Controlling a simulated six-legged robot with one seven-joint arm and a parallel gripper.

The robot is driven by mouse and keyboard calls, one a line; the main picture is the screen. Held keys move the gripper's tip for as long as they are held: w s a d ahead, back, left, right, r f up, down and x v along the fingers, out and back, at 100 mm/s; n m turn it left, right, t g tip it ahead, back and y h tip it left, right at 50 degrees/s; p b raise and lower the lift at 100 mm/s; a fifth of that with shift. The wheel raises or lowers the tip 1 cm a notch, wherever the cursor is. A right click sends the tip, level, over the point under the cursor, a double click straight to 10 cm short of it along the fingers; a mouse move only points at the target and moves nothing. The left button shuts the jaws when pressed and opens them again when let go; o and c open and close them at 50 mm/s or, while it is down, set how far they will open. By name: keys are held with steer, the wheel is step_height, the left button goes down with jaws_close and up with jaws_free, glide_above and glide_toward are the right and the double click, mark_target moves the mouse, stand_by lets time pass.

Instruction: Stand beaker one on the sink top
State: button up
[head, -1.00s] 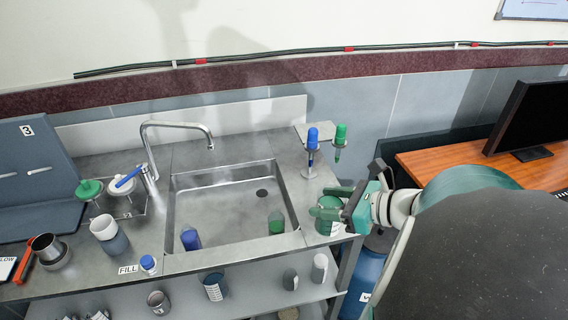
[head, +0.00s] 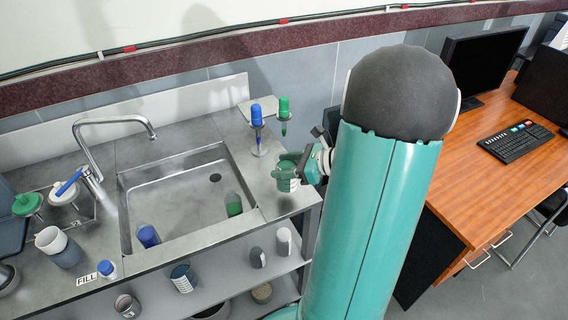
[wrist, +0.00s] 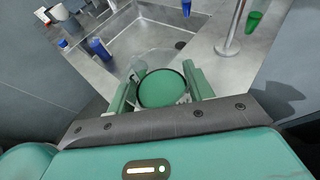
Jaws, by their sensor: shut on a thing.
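My gripper (wrist: 160,92) is shut around a beaker with a round green top surface (wrist: 162,91). In the head view the green beaker with a pale label (head: 287,179) is upright in my gripper (head: 300,168), at the right end of the sink top (head: 262,190). I cannot tell whether its base touches the steel or is just above it. I cannot read a number on it. The sink basin (head: 180,200) lies to its left.
In the basin are a blue bottle (head: 148,236) and a green-filled vessel (head: 234,204). A shelf (head: 215,292) with several vessels lies below. A desk (head: 500,170) stands at right.

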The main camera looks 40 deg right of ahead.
steer(key=shift+w+d+f, duration=0.15)
steer(key=shift+d+f, duration=0.1)
steer(key=shift+f, duration=1.65)
steer(key=shift+f, duration=0.15)
steer(key=o, duration=1.1)
